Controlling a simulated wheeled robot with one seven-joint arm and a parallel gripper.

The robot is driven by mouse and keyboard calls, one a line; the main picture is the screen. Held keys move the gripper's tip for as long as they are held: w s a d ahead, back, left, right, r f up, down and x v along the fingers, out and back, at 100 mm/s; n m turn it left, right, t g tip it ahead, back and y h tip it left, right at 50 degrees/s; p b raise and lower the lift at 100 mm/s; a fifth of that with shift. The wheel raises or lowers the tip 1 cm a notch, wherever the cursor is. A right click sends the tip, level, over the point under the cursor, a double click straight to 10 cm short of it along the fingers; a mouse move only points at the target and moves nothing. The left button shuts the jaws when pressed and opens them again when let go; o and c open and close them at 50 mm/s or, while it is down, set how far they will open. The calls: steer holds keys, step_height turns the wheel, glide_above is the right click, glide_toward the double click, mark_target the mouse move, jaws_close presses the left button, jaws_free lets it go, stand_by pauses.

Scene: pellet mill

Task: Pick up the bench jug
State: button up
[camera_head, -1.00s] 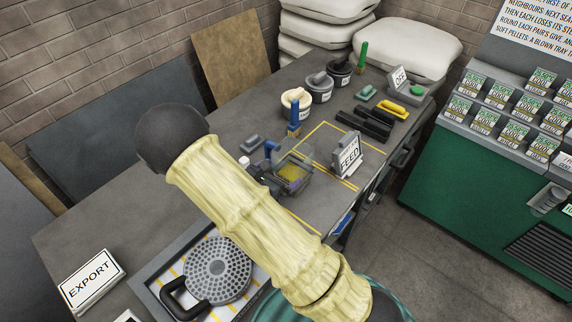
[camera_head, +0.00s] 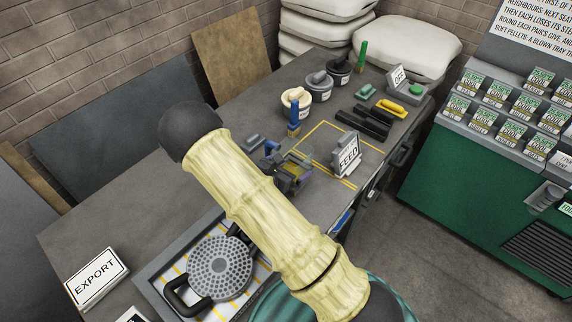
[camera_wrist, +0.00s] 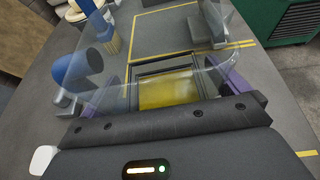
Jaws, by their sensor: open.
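A dark-rimmed, box-like vessel with yellow showing in it (camera_wrist: 170,92), which looks like the bench jug, lies straight ahead of my gripper (camera_wrist: 168,62) in the wrist view. Clear, see-through pieces and purple parts flank it left and right. I cannot tell surely where the clear fingers end and any clear wall begins. In the head view my gripper (camera_head: 290,172) is just above the bench and largely covers the vessel. My gripper is open, and no grip on the vessel shows.
A blue rounded part (camera_wrist: 75,66) stands close on the left. A blue-handled brush (camera_head: 293,116) and cream tub (camera_head: 296,102) are behind. A perforated disc (camera_head: 219,268) lies in a tray in front.

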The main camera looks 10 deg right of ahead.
steer(key=c, duration=1)
steer(key=shift+o, duration=0.2)
steer(key=shift+r, duration=0.1)
step_height(320, 180, up, 10)
steer(key=b, duration=0.1)
steer(key=shift+b, duration=0.35)
steer(key=shift+w, duration=0.1)
